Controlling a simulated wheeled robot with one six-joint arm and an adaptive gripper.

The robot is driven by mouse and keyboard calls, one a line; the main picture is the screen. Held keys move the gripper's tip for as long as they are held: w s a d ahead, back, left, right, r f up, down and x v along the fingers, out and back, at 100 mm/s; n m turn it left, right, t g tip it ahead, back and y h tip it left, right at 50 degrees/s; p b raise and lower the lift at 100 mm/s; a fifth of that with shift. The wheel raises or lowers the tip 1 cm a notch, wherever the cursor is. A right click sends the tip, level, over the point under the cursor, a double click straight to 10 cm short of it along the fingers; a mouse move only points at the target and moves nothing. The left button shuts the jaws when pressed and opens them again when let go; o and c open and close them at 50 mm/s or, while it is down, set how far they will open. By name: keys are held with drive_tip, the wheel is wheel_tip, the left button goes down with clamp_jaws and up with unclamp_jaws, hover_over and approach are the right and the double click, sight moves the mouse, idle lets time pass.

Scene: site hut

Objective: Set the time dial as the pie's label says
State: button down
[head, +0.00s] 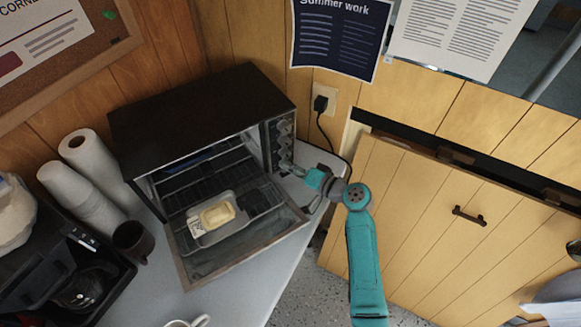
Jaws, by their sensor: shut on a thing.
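A black toaster oven (205,113) stands on the counter with its glass door (240,255) folded down open. A pale pie (217,215) sits in a tray (230,236) over the open door. A small light patch at the pie's left may be its label, too small to read. Several dials (283,127) run down the panel on the oven's right side; their markings cannot be read. My gripper (292,168) is at the lower end of this row, shut on the lower dial, which its fingers largely hide. The dial's setting cannot be seen.
Paper rolls (85,155), a dark mug (133,240) and a coffee maker (70,265) stand left of the oven. A white cup (187,322) is at the front. A plugged cord (321,120) hangs behind my gripper. A wooden door (420,220) is at the right.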

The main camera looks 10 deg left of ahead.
drive_tip(key=c, duration=0.9)
unclamp_jaws()
drive_tip(key=shift+o, duration=0.2)
drive_tip(key=shift+v, duration=4)
drive_tip(key=shift+f, duration=0.15)
